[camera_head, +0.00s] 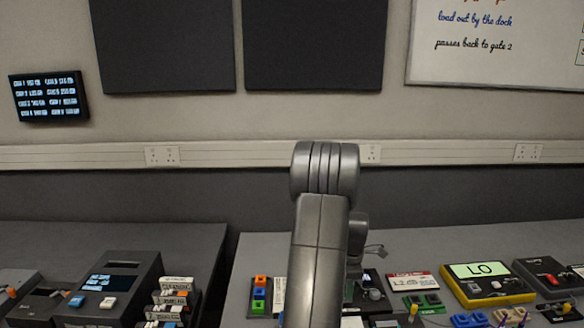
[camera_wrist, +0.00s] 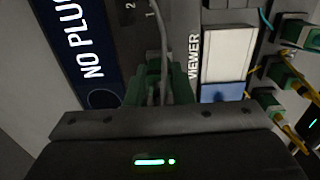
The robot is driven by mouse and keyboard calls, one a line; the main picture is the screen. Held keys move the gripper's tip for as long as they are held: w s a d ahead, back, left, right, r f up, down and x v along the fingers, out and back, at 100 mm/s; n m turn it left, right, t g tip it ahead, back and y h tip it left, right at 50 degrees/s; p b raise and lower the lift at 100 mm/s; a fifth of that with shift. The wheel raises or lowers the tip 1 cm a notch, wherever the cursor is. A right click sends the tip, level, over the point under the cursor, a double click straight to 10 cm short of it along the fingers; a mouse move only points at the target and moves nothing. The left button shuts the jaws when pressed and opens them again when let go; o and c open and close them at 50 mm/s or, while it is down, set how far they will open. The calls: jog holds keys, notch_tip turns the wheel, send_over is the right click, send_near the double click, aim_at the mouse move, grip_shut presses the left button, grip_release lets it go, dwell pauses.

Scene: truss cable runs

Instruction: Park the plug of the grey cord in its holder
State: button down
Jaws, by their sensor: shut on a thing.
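In the wrist view my gripper (camera_wrist: 157,82) is seen from behind, its dark body across the bottom. Its green-looking fingers are close together and shut on the grey cord's end. The grey cord (camera_wrist: 163,28) runs up from between them past a panel marked with small numbers. The plug itself is mostly hidden by the fingers and gripper body. I cannot make out which part is the holder. In the head view my own arm hides the gripper and most of the work spot; a thin grey loop, perhaps cord, shows just right of it.
A dark blue "NO PLU..." sign (camera_wrist: 82,45) stands left of the fingers. A white "VIEWER" panel (camera_wrist: 228,55) and green connectors with yellow cables (camera_wrist: 290,85) are on the right. In the head view a yellow-framed LO display (camera_head: 485,283) and coloured blocks (camera_head: 259,294) crowd the bench.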

jog(key=shift+r+p, duration=1.35)
jog(key=shift+r, duration=0.9)
